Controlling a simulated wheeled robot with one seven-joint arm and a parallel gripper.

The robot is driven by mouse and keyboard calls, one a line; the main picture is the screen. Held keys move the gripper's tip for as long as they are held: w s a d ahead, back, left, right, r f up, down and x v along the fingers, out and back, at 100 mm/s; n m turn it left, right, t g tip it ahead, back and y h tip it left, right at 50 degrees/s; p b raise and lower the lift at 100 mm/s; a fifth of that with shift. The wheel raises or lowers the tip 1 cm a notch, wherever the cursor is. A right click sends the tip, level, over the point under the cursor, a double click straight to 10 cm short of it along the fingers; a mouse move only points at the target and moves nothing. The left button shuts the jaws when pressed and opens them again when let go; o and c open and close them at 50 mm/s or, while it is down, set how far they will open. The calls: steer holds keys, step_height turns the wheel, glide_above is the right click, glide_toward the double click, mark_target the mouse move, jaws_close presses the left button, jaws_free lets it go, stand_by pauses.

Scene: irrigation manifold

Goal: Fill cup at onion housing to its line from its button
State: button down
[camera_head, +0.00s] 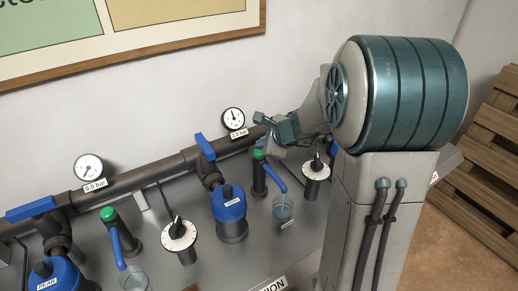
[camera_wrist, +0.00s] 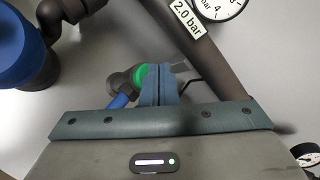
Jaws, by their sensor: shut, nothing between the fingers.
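A clear cup (camera_head: 283,209) stands on the grey bench under a blue spout (camera_head: 276,178), with a small label in front. It looks bluish, but its level and line are too small to read. A green button (camera_head: 258,154) tops the dark post of that spout. In the wrist view the green button (camera_wrist: 140,75) shows partly behind my fingers. My gripper (camera_wrist: 160,84) is shut and empty, its fingertips over or right beside the button; I cannot tell whether they touch. In the head view my gripper (camera_head: 267,142) is by the post's top. The cup is outside the wrist view.
A blue-capped housing (camera_head: 230,210) stands left of the cup, and a dial knob (camera_head: 316,168) to its right. A gauge (camera_head: 233,119) labelled 2.0 bar is on the pipe behind. Another green-button tap (camera_head: 108,214) and cup (camera_head: 135,280) are at left. A front label reads "ION".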

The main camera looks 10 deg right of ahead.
steer(key=shift+r, duration=0.35)
step_height(320, 180, up, 5)
steer(key=p, duration=0.4)
steer(key=shift+r, duration=0.1)
stand_by(0.6)
